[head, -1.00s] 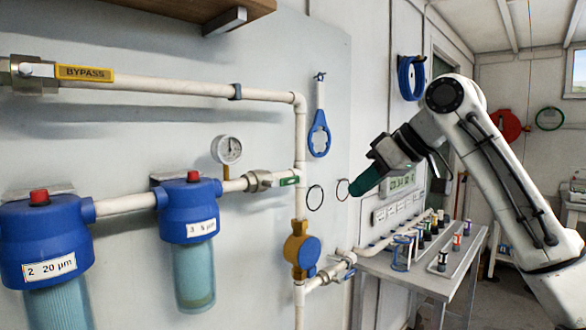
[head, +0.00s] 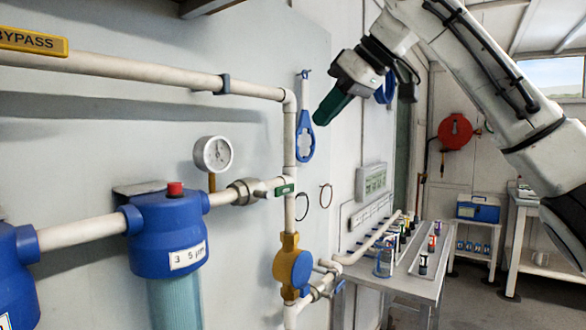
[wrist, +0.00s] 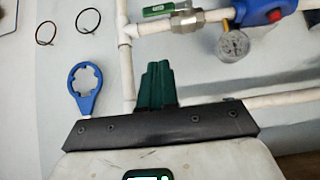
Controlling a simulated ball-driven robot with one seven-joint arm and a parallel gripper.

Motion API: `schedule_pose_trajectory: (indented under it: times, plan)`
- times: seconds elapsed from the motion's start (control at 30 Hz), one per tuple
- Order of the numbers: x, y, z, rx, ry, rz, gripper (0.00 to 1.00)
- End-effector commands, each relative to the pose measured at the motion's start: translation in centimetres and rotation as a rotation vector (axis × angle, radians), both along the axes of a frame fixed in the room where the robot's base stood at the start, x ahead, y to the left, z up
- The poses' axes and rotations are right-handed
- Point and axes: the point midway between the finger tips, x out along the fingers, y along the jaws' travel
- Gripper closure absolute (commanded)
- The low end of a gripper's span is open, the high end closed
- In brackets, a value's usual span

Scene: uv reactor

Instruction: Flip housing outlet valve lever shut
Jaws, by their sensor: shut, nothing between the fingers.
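The housing outlet valve (head: 243,192) sits in the pipe right of the third blue filter housing (head: 165,232). Its green lever (head: 284,190) lies roughly along the pipe, near the vertical pipe. The wrist view, which looks upside down, shows the lever (wrist: 166,9) at the top edge, above the valve body (wrist: 186,21), also along the pipe. My gripper (head: 322,118) is shut and empty, with dark green fingers. It is up and right of the lever in the head view, apart from it. Its fingers show together in the wrist view (wrist: 155,82).
A pressure gauge (head: 213,154) stands beside the valve. A blue wrench (head: 305,135) and wire rings (head: 326,195) hang on the wall. A yellow-and-blue fitting (head: 291,268) is on the vertical pipe. A table (head: 395,283) with small bottles stands at right.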

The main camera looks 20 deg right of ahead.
Motion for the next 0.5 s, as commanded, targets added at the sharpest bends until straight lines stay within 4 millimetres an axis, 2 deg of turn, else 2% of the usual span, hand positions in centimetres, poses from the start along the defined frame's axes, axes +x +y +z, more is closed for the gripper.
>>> schedule_pose_trajectory:
  times: [0.17, 0.5]
  plan:
    - [0.6, 0.4, -0.8, -0.001, 0.001, 0.0, 1.0]
    - [4.1, 3.0, -5.1, -0.001, 0.002, 0.001, 1.0]
